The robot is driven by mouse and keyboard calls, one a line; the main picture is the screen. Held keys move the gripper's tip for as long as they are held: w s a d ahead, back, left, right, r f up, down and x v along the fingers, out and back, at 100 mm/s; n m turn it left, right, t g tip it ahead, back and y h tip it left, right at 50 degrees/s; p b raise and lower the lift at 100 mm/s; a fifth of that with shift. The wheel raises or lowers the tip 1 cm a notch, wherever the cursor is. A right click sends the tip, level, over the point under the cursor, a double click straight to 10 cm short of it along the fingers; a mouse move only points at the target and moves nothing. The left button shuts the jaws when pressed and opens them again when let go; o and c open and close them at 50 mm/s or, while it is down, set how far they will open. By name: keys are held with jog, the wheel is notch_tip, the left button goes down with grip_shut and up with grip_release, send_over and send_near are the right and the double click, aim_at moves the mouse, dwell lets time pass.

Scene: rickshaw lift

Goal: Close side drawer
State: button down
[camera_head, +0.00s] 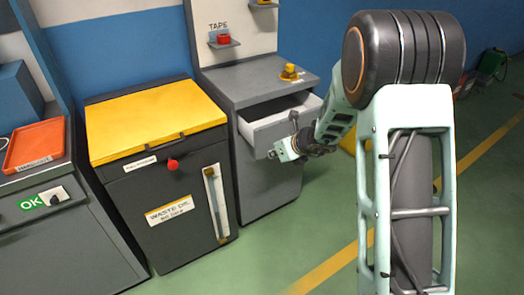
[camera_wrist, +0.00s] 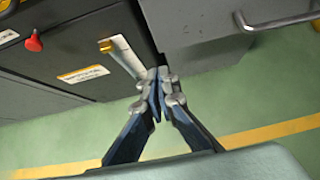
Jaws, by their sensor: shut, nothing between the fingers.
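The side drawer (camera_head: 262,134) is pulled out of the grey cabinet (camera_head: 268,184) in the head view, and its white inside shows. In the wrist view, a metal bar handle (camera_wrist: 275,22) shows at the upper right on a grey face. My gripper (camera_head: 277,154) is just below the front edge of the drawer in the head view; I cannot tell whether it touches it. In the wrist view my gripper (camera_wrist: 161,80) has its fingertips together with nothing between them. Part of the drawer front is hidden behind my arm.
A dark waste oil cabinet (camera_head: 142,197) with a yellow lid (camera_head: 150,115) and red knob (camera_head: 172,164) stands left of the drawer cabinet. A yellow object (camera_head: 290,72) sits on the grey top. Green floor (camera_head: 300,235) with a yellow line is open in front.

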aim_at(257, 150)
jog(key=shift+w+a+f+p, duration=0.2)
jog(key=shift+w+a+f, duration=0.5)
jog(key=shift+w, duration=0.35)
jog(key=shift+w+a+f+p, duration=0.2)
jog(key=shift+w+a+f, duration=0.3)
jog(key=shift+w+a, duration=0.4)
jog(key=shift+w+a+f+p, duration=0.2)
jog(key=shift+w+a+f, duration=0.4)
jog(key=shift+w, duration=0.6)
